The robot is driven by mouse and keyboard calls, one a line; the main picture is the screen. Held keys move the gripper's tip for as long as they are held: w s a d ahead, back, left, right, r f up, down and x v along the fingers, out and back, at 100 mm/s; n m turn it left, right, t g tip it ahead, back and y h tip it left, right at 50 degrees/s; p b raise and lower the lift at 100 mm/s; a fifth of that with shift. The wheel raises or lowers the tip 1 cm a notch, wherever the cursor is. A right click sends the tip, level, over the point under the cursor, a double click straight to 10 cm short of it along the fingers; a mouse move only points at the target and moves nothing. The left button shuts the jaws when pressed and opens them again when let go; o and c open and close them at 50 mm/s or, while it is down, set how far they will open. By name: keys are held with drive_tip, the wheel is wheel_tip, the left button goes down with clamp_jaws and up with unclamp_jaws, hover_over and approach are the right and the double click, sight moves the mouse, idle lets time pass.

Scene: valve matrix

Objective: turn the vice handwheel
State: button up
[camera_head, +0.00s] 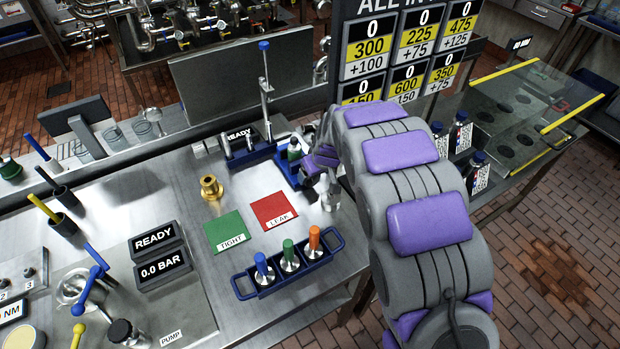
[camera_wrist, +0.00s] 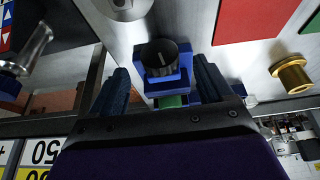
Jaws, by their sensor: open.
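The vice (camera_head: 281,168) is a small blue block on the steel bench, partly hidden behind my arm, with a green piece (camera_head: 294,152) in it. In the wrist view the vice (camera_wrist: 184,90) shows with a dark round handwheel (camera_wrist: 161,57) that has a pale line on its face. The green piece (camera_wrist: 172,101) also shows there, below the handwheel. My gripper (camera_wrist: 160,67) is open, with one blue finger on each side of the handwheel and visible gaps to both. In the head view my gripper (camera_head: 318,163) is beside the vice, its fingertips not clear.
A brass fitting (camera_head: 211,187), a green TIGHT pad (camera_head: 226,230) and a red LEAK pad (camera_head: 273,208) lie left of my arm. A blue rack (camera_head: 288,277) of three coloured tools stands nearer. A silver fitting (camera_head: 330,196) is close to my gripper. Dark-bodied bottles (camera_head: 461,137) stand to the right.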

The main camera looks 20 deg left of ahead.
drive_tip(key=f, duration=0.1)
drive_tip(key=w+f, duration=0.1)
drive_tip(key=shift+d+f, duration=0.15)
drive_tip(key=shift+f, duration=0.25)
drive_tip(key=shift+a+f, duration=0.25)
drive_tip(key=shift+a, duration=0.05)
drive_tip(key=shift+a+f, duration=0.2)
drive_tip(key=shift+a, duration=0.3)
drive_tip(key=shift+a+f, duration=0.15)
drive_tip(key=shift+a, duration=0.35)
drive_tip(key=shift+d+r, duration=0.15)
drive_tip(key=shift+d, duration=0.35)
drive_tip(key=shift+d+r, duration=0.15)
drive_tip(key=shift+d, duration=0.35)
drive_tip(key=c, duration=0.4)
drive_tip(key=shift+a+f, duration=0.1)
drive_tip(key=shift+a, duration=0.3)
drive_tip(key=c, duration=0.7)
drive_tip(key=shift+o, duration=0.2)
